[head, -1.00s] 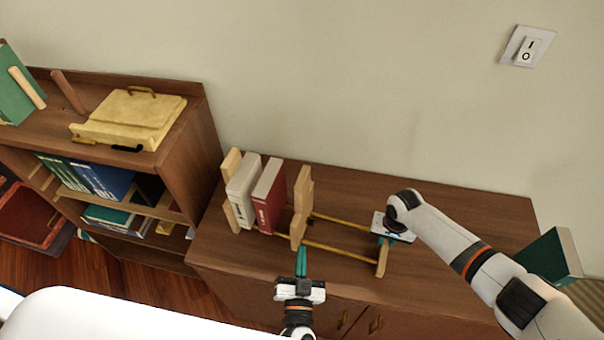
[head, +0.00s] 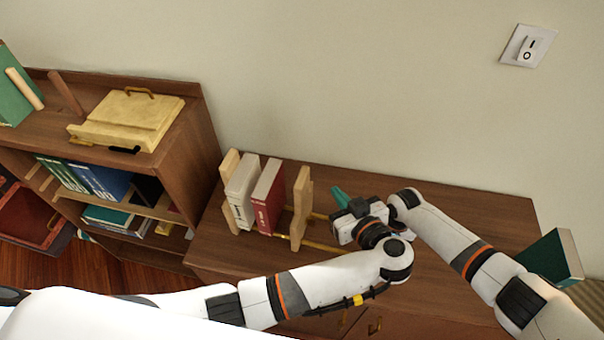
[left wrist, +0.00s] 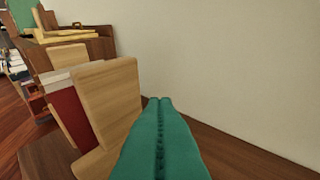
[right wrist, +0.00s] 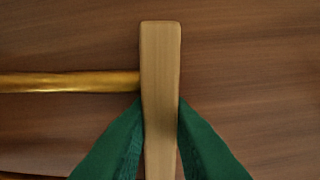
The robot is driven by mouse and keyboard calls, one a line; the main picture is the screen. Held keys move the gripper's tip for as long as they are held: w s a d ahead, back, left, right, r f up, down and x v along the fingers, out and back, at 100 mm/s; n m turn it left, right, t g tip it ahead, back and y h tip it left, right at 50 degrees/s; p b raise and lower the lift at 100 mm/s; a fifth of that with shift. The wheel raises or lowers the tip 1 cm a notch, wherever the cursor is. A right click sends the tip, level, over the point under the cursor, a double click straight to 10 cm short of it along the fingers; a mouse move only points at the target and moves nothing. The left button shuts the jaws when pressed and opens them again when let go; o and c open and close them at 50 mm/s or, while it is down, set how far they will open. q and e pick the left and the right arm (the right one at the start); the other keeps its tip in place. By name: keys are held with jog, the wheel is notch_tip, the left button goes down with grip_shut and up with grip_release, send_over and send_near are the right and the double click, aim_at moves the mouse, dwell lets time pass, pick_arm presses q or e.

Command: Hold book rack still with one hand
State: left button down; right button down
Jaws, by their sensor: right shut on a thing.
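The book rack (head: 301,208) stands on the brown cabinet top, with wooden upright panels and brass rods. It holds a cream book (head: 242,194) and a red book (head: 268,197) at its left part. My right gripper (right wrist: 160,135) is shut on the rack's right wooden end piece (right wrist: 160,60), a green finger on each side; a brass rod meets that piece from the left. My left gripper (head: 340,196) is just right of the middle panel, apart from it. Its green fingers (left wrist: 160,130) lie together with nothing between them. My left arm hides the rack's right end in the head view.
A green book (head: 550,257) stands at the cabinet's right edge. The wall is close behind the cabinet (head: 455,205).

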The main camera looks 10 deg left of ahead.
aim_at(298, 182)
pick_arm(q)
jog(key=shift+w+a+f, duration=0.15)
jog(key=shift+w+a, duration=0.25)
jog(key=shift+a, duration=0.5)
jog(key=shift+w+a+f, duration=0.2)
jog(key=shift+w+a, duration=0.2)
jog(key=shift+a, duration=0.45)
jog(key=shift+w+a+f, duration=0.15)
jog(key=shift+w+a, duration=0.25)
jog(key=shift+a, duration=0.5)
pick_arm(e)
jog(key=shift+s+a, duration=0.1)
jog(key=shift+a, duration=0.05)
pick_arm(q)
jog(key=shift+a, duration=4.95)
pick_arm(e)
jog(key=shift+d, duration=0.25)
pick_arm(q)
jog(key=shift+w+d, duration=0.15)
jog(key=shift+d, duration=1.15)
jog(key=shift+w+d, duration=0.1)
jog(key=shift+d, duration=1.2)
pick_arm(e)
jog(key=shift+a, duration=0.1)
pick_arm(q)
jog(key=shift+s, duration=0.1)
jog(key=v, duration=1.2)
